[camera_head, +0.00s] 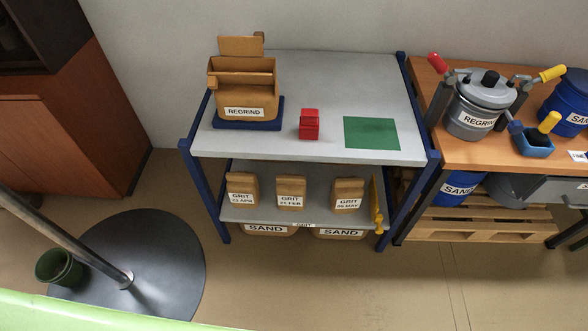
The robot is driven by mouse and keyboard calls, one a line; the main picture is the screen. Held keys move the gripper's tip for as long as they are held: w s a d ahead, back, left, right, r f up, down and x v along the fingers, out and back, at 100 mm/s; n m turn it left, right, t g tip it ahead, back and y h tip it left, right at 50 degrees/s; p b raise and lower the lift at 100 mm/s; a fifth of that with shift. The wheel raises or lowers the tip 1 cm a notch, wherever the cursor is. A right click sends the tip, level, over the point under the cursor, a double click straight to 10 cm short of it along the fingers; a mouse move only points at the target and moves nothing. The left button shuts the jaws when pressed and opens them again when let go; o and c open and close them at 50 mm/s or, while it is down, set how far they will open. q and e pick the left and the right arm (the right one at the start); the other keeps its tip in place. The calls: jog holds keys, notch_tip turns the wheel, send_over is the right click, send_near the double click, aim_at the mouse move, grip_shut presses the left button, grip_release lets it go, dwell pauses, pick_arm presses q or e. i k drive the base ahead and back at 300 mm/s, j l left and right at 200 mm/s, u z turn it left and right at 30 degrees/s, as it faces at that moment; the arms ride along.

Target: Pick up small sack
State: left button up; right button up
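Three small brown sacks stand upright in a row on the lower shelf of a blue-legged rack. The left small sack (242,187) has a GRIT label that seems to read 23 APR. The middle small sack (290,189) and the right small sack (348,193) also read GRIT; the right date looks like 09 MAY. Larger sacks labelled SAND, one at left (268,231) and one at right (341,234), sit beneath the shelf, mostly hidden. Neither of my grippers is in view.
The rack's top (335,80) overhangs the sacks and holds an open REGRIND sack (243,96) on a blue base, a red block (309,125) and a green mat (371,133). A wooden bench (562,150) stands right. A round black base (165,255) with pole stands left.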

aim_at(290, 189)
jog(key=k+j, duration=0.1)
jog(key=k, duration=0.35)
jog(key=k+j, duration=0.1)
jog(key=k, duration=0.3)
jog(key=u, duration=0.05)
